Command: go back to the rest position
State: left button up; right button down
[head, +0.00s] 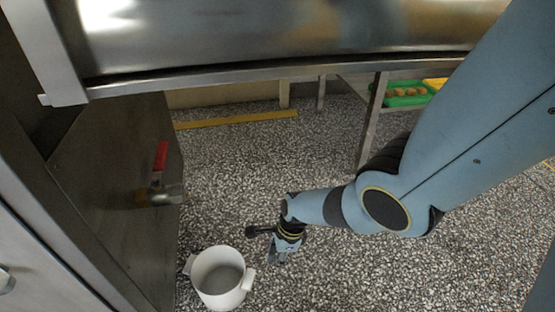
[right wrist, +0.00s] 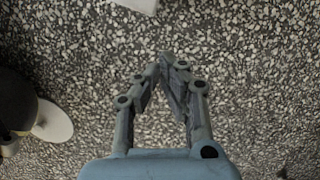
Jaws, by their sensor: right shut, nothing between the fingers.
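My right gripper (head: 278,256) hangs over the speckled floor, just right of a white pot, with its fingers pointing down. In the right wrist view its fingertips (right wrist: 165,68) meet with nothing between them, over bare floor. My right arm comes in from the right side of the head view. My left gripper does not show in either view.
The white two-handled pot (head: 220,277) stands on the floor, below a valve with a red handle (head: 160,156) on a steel cabinet (head: 110,150). A steel machine (head: 280,30) spans the top. A green tray (head: 405,94) of brown pieces is at the back right. Open floor (head: 260,160) lies between.

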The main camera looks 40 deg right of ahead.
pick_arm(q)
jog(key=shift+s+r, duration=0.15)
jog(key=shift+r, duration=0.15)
